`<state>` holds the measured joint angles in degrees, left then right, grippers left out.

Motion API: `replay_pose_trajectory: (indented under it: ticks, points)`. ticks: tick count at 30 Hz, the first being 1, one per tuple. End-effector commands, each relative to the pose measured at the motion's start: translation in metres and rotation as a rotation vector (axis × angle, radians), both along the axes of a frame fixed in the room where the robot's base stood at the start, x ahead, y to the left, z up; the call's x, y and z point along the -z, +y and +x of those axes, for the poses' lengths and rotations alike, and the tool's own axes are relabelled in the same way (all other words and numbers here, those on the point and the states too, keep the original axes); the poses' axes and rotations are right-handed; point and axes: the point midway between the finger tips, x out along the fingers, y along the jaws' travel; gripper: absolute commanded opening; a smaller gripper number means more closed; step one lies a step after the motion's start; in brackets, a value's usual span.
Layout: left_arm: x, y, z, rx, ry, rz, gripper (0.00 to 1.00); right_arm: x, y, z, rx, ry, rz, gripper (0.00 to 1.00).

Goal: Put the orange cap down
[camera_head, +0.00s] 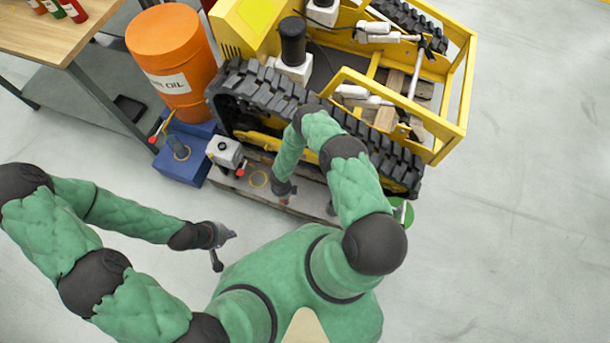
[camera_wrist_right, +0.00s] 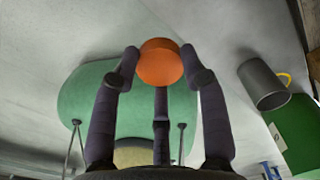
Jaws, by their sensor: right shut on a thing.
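The orange cap (camera_wrist_right: 159,62) is a short round disc held at the fingertips of my right gripper (camera_wrist_right: 160,75) in the right wrist view. The fingers are closed around its edge. I cannot tell from these views how far the cap is above the platform. My left gripper (camera_head: 224,246) is empty, its fingers spread apart, over the floor at the left.
A yellow tracked carrier (camera_head: 453,130) with a black track (camera_head: 300,100) stands behind the platform (camera_head: 232,183). A grey box (camera_head: 225,150), a blue container (camera_head: 178,165) and an orange oil drum (camera_head: 168,50) stand to the left. A wooden table (camera_head: 50,30) is at upper left. The right-hand floor is clear.

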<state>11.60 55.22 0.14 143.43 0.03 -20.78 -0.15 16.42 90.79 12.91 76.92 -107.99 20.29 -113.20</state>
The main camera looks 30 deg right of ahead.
Motion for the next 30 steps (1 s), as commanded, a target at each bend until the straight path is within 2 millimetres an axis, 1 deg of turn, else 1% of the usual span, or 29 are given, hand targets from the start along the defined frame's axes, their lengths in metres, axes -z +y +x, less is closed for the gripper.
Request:
replay_pose_trajectory:
  ticks: [1,6,7,9,12,15,23,25,27,30]
  points:
    - [0.004,0.000,0.000,0.000,0.000,0.000,0.00,0.007,-0.012,-0.004,0.006,0.002,0.000,0.12]
    - [0.011,0.000,0.000,0.000,0.000,0.000,0.00,0.023,-0.046,-0.015,0.007,0.001,0.000,0.12]
    - [0.014,0.000,0.000,0.000,0.000,0.000,0.00,0.028,-0.051,-0.017,0.006,0.002,0.000,0.12]
    - [0.021,0.000,0.000,0.000,0.000,0.000,0.00,0.043,-0.059,-0.020,0.006,0.003,0.001,0.12]
    - [0.028,0.000,0.000,0.000,0.000,0.000,0.00,0.058,-0.071,-0.023,0.005,0.001,0.000,0.12]
    - [0.032,0.000,0.000,0.000,0.000,0.000,0.00,0.067,-0.080,-0.026,0.004,0.000,0.001,0.12]
    - [0.037,0.000,0.000,0.000,0.000,0.000,0.00,0.078,-0.090,-0.029,0.004,0.001,0.000,0.12]
    - [0.041,0.000,0.000,0.000,0.000,0.000,0.00,0.086,-0.095,-0.030,0.005,0.000,0.001,0.12]
    - [0.048,0.000,0.000,0.000,0.000,0.000,0.00,0.098,-0.093,-0.030,0.002,0.000,0.001,0.12]
    - [0.055,0.000,0.000,0.000,0.000,0.000,0.00,0.111,-0.093,-0.030,0.003,0.000,0.001,0.12]
